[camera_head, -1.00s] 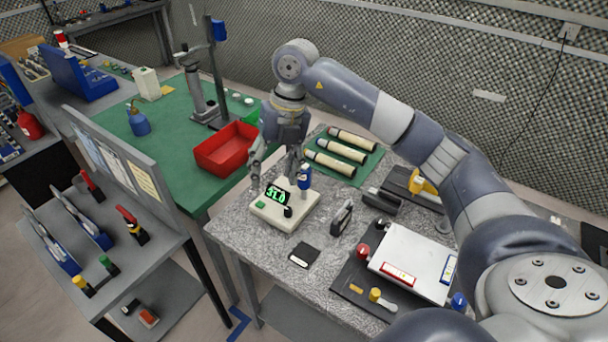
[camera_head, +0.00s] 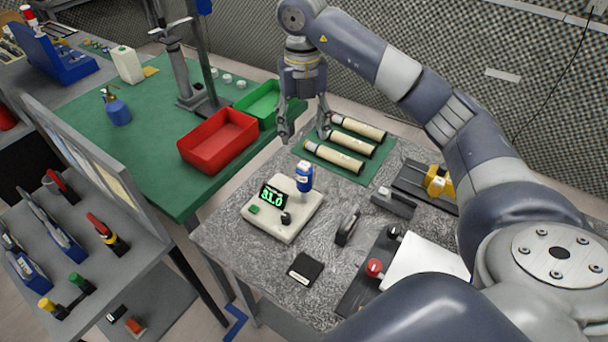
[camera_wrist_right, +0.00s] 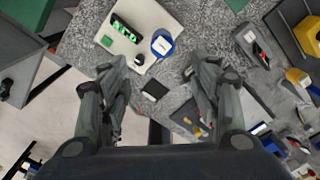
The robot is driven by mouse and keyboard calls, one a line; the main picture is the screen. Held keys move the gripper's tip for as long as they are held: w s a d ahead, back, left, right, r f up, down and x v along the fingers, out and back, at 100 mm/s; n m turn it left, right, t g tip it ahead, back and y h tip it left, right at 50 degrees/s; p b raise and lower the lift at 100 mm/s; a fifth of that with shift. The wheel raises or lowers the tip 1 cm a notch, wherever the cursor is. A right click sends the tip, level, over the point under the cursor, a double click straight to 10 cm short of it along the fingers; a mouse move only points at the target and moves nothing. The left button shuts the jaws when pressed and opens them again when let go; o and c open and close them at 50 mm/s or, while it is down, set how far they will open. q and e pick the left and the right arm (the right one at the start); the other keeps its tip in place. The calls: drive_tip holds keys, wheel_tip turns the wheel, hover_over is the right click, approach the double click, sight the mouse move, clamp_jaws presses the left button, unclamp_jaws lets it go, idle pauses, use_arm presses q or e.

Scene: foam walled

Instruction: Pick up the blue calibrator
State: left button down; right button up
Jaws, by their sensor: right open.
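The blue calibrator (camera_head: 305,177), a small blue-and-white cylinder, stands upright on the right back part of a cream instrument (camera_head: 281,211) with a lit green display. In the right wrist view the calibrator (camera_wrist_right: 163,44) shows from above, as a round top with a blue rim, beyond the fingertips. My right gripper (camera_head: 304,132) is open and empty, above and behind the calibrator and apart from it. Its two fingers (camera_wrist_right: 156,72) are spread wide in the wrist view. My left gripper is not in view.
Several cream tubes on a green mat (camera_head: 381,176) lie behind the instrument. A red bin (camera_head: 218,141) and a green bin (camera_head: 262,103) stand at the back left. A black square (camera_head: 305,268) and a dark upright block (camera_head: 348,227) lie nearby. A tool rack fills the left.

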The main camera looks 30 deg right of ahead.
drive_tip(key=b, duration=0.5)
hover_over(303, 165)
wheel_tip(303, 165, down, 6)
drive_tip(key=shift+w+r, duration=0.1)
drive_tip(key=shift+r, duration=0.15)
drive_tip(key=shift+f, duration=0.45)
wheel_tip(303, 165, down, 4)
drive_tip(key=shift+f+p, duration=0.15)
drive_tip(key=shift+p, duration=0.55)
drive_tip(key=shift+f+p, duration=0.3)
drive_tip(key=shift+f, duration=0.2)
drive_tip(key=f, duration=0.1)
drive_tip(key=f+p, duration=0.1)
drive_tip(key=f, duration=0.2)
drive_tip(key=shift+s+d+p, duration=0.1)
drive_tip(key=shift+s+p, duration=0.25)
drive_tip(key=shift+p, duration=0.05)
drive_tip(key=shift+f, duration=0.35)
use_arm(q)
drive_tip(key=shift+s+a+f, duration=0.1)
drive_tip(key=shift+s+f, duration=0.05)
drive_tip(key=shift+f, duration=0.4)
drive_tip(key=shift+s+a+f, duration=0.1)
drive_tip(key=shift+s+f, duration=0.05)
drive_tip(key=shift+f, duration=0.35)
use_arm(e)
drive_tip(key=c, duration=1.1)
